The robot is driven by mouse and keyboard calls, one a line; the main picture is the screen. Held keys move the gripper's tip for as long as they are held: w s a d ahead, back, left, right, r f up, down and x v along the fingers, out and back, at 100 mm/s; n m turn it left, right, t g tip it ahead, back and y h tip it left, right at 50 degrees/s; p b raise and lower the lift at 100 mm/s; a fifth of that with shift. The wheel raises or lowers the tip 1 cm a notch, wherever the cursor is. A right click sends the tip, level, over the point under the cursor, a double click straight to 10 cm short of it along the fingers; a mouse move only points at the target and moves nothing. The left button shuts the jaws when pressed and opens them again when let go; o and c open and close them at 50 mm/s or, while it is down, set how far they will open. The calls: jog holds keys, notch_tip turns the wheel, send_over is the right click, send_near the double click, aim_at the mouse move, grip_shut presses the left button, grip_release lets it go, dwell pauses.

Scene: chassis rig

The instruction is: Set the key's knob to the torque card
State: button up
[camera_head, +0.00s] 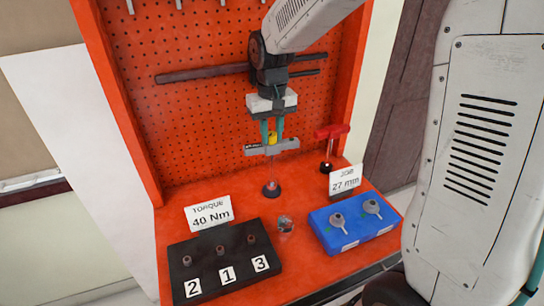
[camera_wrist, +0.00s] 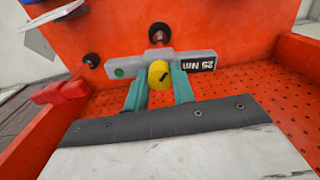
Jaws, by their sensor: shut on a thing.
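The key (camera_head: 288,146) is a grey crossbar on a thin upright stem above a dark round foot at the back of the orange bench. A yellow knob (camera_wrist: 159,74) with a dark mark sits at the middle of its bar. The key's display (camera_wrist: 201,64) appears upside down in the wrist view and reads 25 Nm. A green button (camera_wrist: 119,72) is at the bar's other end. The torque card (camera_head: 210,215) reads 40 Nm. My gripper (camera_head: 272,134) is shut on the yellow knob, its teal fingers (camera_wrist: 158,88) on either side.
A black block (camera_head: 225,281) with several sockets, labelled 2, 1, 3, stands front left. A blue tray (camera_head: 348,243) with two grey pieces stands right, near a job card (camera_head: 345,180) reading 27 mm. A red T-handle tool (camera_head: 332,133) stands behind. An orange pegboard (camera_head: 180,110) rises at the back.

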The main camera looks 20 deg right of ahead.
jog(key=m, duration=1.1)
jog(key=o, duration=0.6)
